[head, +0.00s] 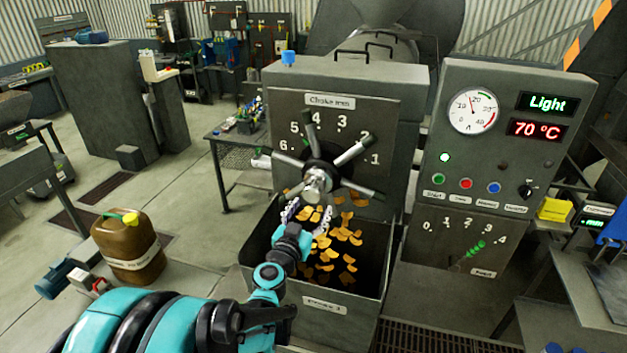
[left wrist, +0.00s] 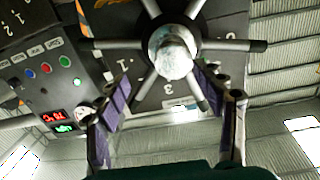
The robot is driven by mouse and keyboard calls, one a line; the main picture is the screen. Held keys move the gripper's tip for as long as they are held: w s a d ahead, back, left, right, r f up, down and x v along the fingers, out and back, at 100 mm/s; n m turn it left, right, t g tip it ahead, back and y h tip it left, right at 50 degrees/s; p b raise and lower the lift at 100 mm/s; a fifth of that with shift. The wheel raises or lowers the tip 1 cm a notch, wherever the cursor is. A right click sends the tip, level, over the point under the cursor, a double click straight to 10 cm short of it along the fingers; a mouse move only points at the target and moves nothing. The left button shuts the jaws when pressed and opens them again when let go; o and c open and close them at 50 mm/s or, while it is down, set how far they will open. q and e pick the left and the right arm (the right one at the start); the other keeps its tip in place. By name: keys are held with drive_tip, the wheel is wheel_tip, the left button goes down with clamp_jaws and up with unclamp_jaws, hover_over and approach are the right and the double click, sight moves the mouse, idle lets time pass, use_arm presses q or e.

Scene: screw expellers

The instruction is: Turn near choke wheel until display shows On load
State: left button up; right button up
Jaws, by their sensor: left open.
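The choke wheel (head: 318,180) is a dark hub with several grey spokes, mounted on the panel marked "Choke mm" with numbers around it. Its hub and spokes also fill the upper middle of the left wrist view (left wrist: 172,50). The display (head: 547,103) reads "Light" in green; a red one (head: 537,130) below it reads 70 °C. My left gripper (head: 300,208) is open just in front of and below the wheel's hub. In the left wrist view its fingers (left wrist: 165,100) stand apart, with a spoke between or behind them; contact cannot be told. My right gripper is not in view.
Below the wheel a metal bin (head: 322,305) holds orange-brown flakes. The control cabinet (head: 510,75) to the right carries a dial gauge (head: 473,111), coloured buttons and a knob. A brown canister (head: 128,250) stands on the floor at left. Open floor lies between it and the bin.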

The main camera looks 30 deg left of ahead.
sight(311, 196)
use_arm(q)
drive_tip(key=shift+a+n+y, duration=0.3)
drive_tip(key=shift+a, duration=0.5)
drive_tip(key=shift+w+a, duration=0.2)
drive_tip(key=x, duration=0.7)
drive_tip(key=shift+w+r, duration=0.1)
clamp_jaws()
